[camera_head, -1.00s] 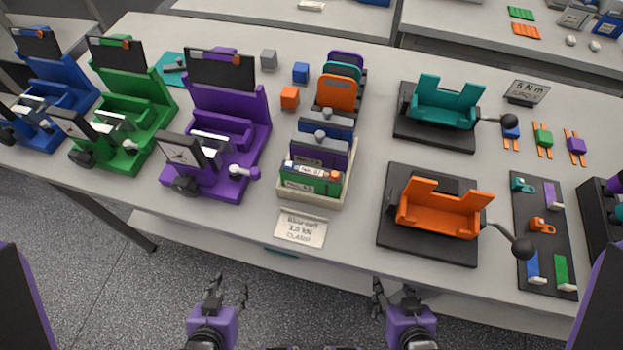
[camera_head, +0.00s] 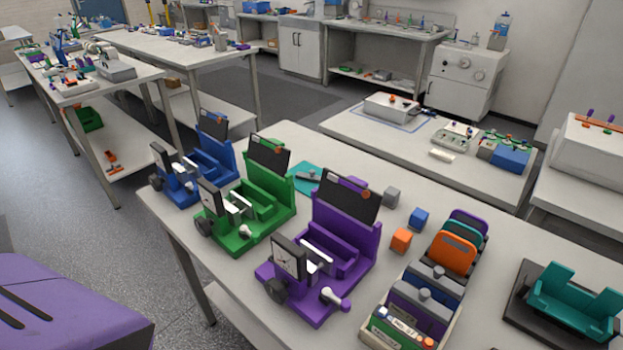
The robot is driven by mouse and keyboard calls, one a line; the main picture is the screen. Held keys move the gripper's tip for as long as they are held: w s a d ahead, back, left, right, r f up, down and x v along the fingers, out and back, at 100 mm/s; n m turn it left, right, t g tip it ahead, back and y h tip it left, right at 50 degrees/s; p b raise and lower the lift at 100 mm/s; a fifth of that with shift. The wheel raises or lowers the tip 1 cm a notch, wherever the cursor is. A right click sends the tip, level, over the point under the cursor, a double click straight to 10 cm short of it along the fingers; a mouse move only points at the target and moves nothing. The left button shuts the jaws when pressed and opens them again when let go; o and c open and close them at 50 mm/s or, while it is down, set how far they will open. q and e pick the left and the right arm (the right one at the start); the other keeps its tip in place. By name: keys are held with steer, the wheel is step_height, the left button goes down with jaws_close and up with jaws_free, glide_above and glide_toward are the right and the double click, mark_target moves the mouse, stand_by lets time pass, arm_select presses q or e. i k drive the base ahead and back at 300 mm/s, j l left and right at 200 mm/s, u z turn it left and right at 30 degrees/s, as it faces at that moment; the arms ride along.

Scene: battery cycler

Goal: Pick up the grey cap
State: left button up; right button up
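A small grey cube-shaped block (camera_head: 391,196), the only plain grey piece of its kind, stands on the near table behind the purple fixture; I take it as the grey cap, though I cannot tell for sure. A blue block (camera_head: 418,218) and an orange block (camera_head: 401,240) of the same kind stand in a row with it, toward the front right. Nothing is seen touching the grey block. Neither of my grippers shows in this view.
Blue (camera_head: 212,158), green (camera_head: 262,200) and purple (camera_head: 335,250) fixtures line the table's left part. A teal mat (camera_head: 303,181) lies behind them. A rack (camera_head: 371,330) of coloured pieces and a teal cradle (camera_head: 575,300) stand at right. Other benches stand beyond.

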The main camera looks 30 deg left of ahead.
mark_target(310, 177)
steer(key=i+j, duration=0.1)
steer(key=j, duration=1)
steer(key=i+j, duration=0.1)
steer(key=j, duration=1)
steer(key=i+j, duration=0.1)
steer(key=j, duration=1)
steer(key=i+z, duration=0.05)
